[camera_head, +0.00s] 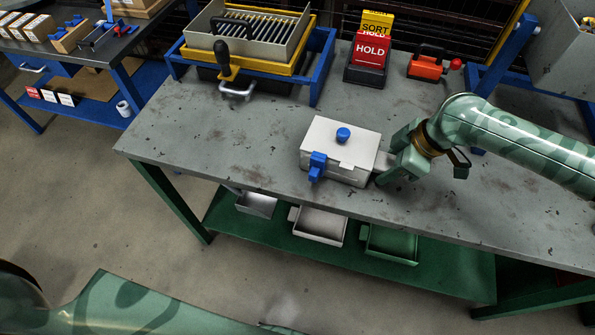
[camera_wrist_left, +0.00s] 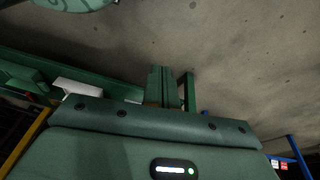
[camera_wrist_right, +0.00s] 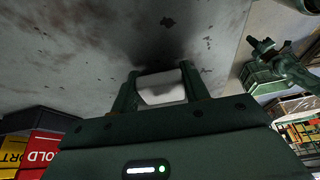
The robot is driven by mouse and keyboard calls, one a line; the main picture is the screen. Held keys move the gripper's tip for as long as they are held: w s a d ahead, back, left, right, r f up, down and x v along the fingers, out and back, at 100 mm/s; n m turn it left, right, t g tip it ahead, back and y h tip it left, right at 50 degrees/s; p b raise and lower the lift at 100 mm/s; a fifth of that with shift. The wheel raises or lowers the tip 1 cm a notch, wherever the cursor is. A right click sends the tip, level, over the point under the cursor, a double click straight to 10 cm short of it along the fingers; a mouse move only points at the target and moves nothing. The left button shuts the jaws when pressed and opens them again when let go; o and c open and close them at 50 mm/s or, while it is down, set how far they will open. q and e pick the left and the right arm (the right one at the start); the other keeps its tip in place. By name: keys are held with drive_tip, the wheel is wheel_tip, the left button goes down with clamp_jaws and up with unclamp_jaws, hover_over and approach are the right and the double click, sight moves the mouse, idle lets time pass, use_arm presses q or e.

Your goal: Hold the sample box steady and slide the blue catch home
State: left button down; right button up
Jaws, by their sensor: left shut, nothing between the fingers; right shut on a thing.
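The sample box (camera_head: 332,135) is a pale grey box with a blue knob (camera_head: 343,134) on its lid, standing near the front edge of the workbench. The blue catch (camera_head: 317,168) is on its front face, toward the left corner. My right gripper (camera_head: 384,170) is shut on the box's right end; in the right wrist view a pale part of the box (camera_wrist_right: 162,88) shows between the fingers. My left gripper (camera_wrist_left: 166,86) is shut and empty, away from the box; the head view shows only part of its arm. The inside of the box is hidden.
The workbench (camera_head: 220,150) is clear left of the box. At its back stand a blue frame with a yellow tray (camera_head: 252,65), a red HOLD sign (camera_head: 372,50) and an orange tool (camera_head: 428,66). Bins (camera_head: 318,226) sit on the green shelf below.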

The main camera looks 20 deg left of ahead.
use_arm(q)
drive_tip(key=w+d+r+n+t+h, duration=0.3)
drive_tip(key=w+r, duration=0.6)
drive_tip(key=w, duration=0.1)
drive_tip(key=w+d+r+n+t+h, duration=0.2)
drive_tip(key=w+d+r+h, duration=0.1)
drive_tip(key=w+r, duration=0.65)
drive_tip(key=w+d+r+n+t+h, duration=0.1)
drive_tip(key=w+d+r+t+h, duration=0.1)
drive_tip(key=r, duration=0.8)
drive_tip(key=w+d+r+t+h, duration=0.1)
drive_tip(key=d+r+h, duration=0.4)
drive_tip(key=r, duration=0.5)
drive_tip(key=shift+w+r+n+t, duration=0.2)
drive_tip(key=shift+w+n+t, duration=0.2)
drive_tip(key=shift+w, duration=0.3)
drive_tip(key=shift+d, duration=0.1)
approach(316, 168)
drive_tip(key=w+d, duration=0.1)
drive_tip(key=w+d+f, duration=0.1)
drive_tip(key=w+d, duration=0.1)
drive_tip(key=w, duration=0.1)
drive_tip(key=shift+d+f, duration=0.2)
drive_tip(key=shift+f, duration=0.1)
use_arm(e)
drive_tip(key=shift+f, duration=0.1)
